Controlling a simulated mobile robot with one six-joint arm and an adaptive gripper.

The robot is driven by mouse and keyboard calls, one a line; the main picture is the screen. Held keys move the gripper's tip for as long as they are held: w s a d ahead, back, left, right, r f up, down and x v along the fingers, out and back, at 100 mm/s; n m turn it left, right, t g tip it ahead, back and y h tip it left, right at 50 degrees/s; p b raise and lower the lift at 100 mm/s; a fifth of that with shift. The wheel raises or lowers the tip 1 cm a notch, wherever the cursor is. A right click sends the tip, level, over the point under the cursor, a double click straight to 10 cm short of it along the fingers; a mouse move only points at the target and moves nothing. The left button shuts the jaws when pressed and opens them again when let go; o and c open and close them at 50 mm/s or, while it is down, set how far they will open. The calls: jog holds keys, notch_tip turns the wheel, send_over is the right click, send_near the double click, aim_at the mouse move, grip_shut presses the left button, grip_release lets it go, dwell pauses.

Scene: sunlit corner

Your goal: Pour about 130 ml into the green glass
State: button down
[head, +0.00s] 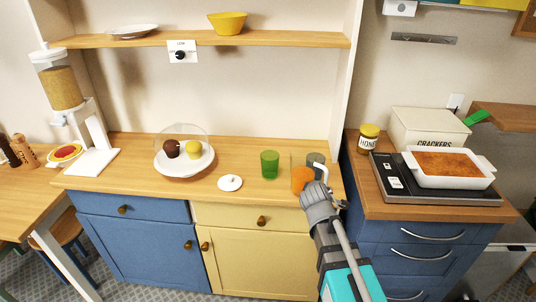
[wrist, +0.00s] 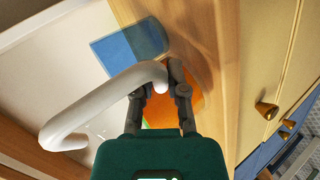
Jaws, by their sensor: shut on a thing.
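The green glass (head: 270,165) stands upright on the wooden counter, left of my gripper. A clear jug with orange liquid (head: 302,181) and a white handle (head: 320,169) is at the counter's right end. My gripper (head: 318,188) is shut on the jug's handle. In the wrist view the white handle (wrist: 95,105) runs between the fingers (wrist: 162,84), with the orange liquid (wrist: 160,108) behind them. The jug looks about upright; I cannot tell whether its base touches the counter. My gripper hides part of it. I cannot clearly see inside the green glass.
A grey-blue glass (head: 317,160) stands close behind the jug. A white lid (head: 230,183) lies left of the green glass. Farther left is a white plate (head: 186,173) with two round items under a clear dome. A tall side panel (head: 346,75) bounds the counter's right end.

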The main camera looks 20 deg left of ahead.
aim_at(315, 159)
notch_tip(315, 159, up, 2)
jog(key=shift+w+a+n+g+h+p, duration=0.1)
jog(key=shift+n+g+h+p, duration=0.3)
jog(key=shift+p, duration=0.75)
jog(key=shift+w+a+r+n+h+p, duration=0.1)
jog(key=shift+a+r+n+h+p, duration=0.1)
jog(key=shift+r+n+h+p, duration=0.6)
jog(key=shift+w+a+r+n+g+h+p, duration=0.2)
jog(key=shift+a+r+g+h+p, duration=0.15)
jog(key=shift+p, duration=0.3)
jog(key=shift+w+a+r+n+g+h+p, duration=0.1)
jog(key=shift+a+r+n+g+h+p, duration=0.15)
jog(key=shift+a+g+h+p, duration=0.25)
notch_tip(315, 159, up, 3)
jog(key=n+h+p, duration=0.1)
jog(key=p, duration=0.1)
jog(key=shift+f+p, duration=0.15)
jog(key=shift+p, duration=0.2)
jog(key=shift+h, duration=0.45)
jog(key=shift+a, duration=0.1)
jog(key=shift+r+n+g+h, duration=0.2)
jog(key=shift+n+g+h, duration=0.05)
jog(key=shift+n+h, duration=0.1)
jog(key=shift+r, duration=0.3)
jog(key=shift+w+a+r+n+h+p, duration=0.1)
jog(key=shift+a+r+n+h+p, duration=0.1)
jog(key=shift+r+h+p, duration=0.2)
jog(key=shift+w+a+r+n+h+p, duration=0.1)
jog(key=shift+r+n+h+p, duration=0.15)
jog(key=shift+r+p, duration=0.25)
